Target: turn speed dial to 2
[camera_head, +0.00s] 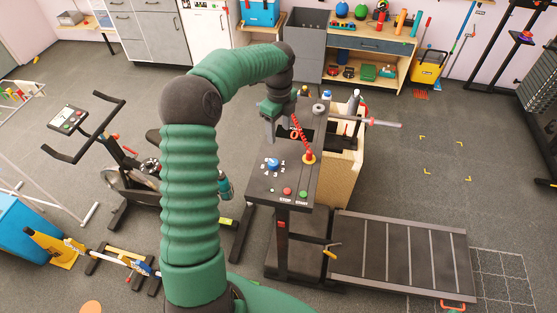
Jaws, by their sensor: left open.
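The speed dial (273,164) is a small blue knob on the dark treadmill console (257,184), with small white marks around it. I cannot read the marks or where the knob points. My left gripper (270,132) hangs from the green arm above the far part of the console. Its grey fingers point down, and it appears apart from the dial, farther back. It is open, and I see nothing held in it. My right gripper is not in view.
A red coiled cord (299,132) runs down to an orange-red base (309,157) right of the dial. Red (287,191) and green (303,194) buttons sit at the console's near edge. The treadmill deck (398,254) extends to the right. An exercise bike (128,150) stands left.

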